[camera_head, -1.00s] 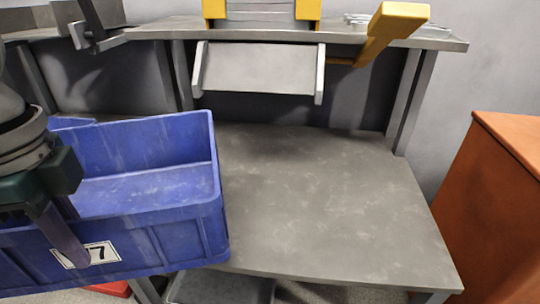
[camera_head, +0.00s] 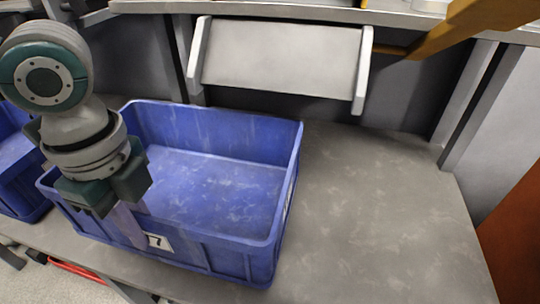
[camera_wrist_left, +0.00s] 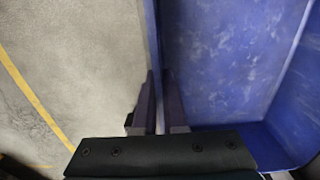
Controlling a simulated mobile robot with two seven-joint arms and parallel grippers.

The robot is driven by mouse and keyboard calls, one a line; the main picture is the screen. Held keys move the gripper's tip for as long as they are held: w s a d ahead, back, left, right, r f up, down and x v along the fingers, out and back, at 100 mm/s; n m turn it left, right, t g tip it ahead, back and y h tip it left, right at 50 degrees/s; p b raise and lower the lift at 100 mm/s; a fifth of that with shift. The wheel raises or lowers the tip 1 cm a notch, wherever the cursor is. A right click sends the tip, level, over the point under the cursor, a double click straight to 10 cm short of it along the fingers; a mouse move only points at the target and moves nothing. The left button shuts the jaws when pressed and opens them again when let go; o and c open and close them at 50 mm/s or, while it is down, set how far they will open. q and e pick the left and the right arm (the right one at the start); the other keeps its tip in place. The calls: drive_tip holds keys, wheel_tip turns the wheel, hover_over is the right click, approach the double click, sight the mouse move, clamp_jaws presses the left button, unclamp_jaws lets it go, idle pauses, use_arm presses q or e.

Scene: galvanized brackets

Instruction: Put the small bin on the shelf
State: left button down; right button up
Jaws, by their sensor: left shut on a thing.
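The blue bin (camera_head: 215,195), open-topped and empty, has a white label with a 7 on its near wall. It is over the left part of the grey worktop (camera_head: 390,230); I cannot tell whether its base touches the surface. My left gripper (camera_head: 130,225) is shut on the bin's near wall, left of the middle. In the left wrist view the fingers (camera_wrist_left: 159,105) straddle the bin's wall (camera_wrist_left: 153,40), with the bin's inside to the right. A raised grey shelf (camera_head: 255,12) runs along the back. My right gripper is not in view.
A second blue bin (camera_head: 18,165) stands at the left edge. A tilted grey panel (camera_head: 280,58) hangs under the raised shelf. A yellow arm-like part (camera_head: 465,28) juts out at the upper right. The worktop right of the bin is clear. An orange cabinet (camera_head: 520,240) stands far right.

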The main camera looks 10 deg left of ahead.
sight(235, 265)
use_arm(q)
drive_tip(key=d+b, duration=0.2)
drive_tip(key=d, duration=1)
drive_tip(key=shift+s+d+b, duration=0.15)
drive_tip(key=shift+d+b, duration=0.1)
drive_tip(key=shift+b, duration=0.15)
wheel_tip(235, 265, down, 4)
drive_tip(key=b, duration=0.2)
drive_tip(key=shift+a+r+b, duration=0.1)
drive_tip(key=shift+r+b, duration=0.05)
drive_tip(key=shift+b, duration=0.2)
drive_tip(key=shift+r, duration=0.15)
drive_tip(key=c, duration=1.4)
unclamp_jaws()
drive_tip(key=shift+f, duration=0.2)
drive_tip(key=shift+c, duration=0.2)
drive_tip(key=o, duration=0.5)
drive_tip(key=shift+c, duration=0.2)
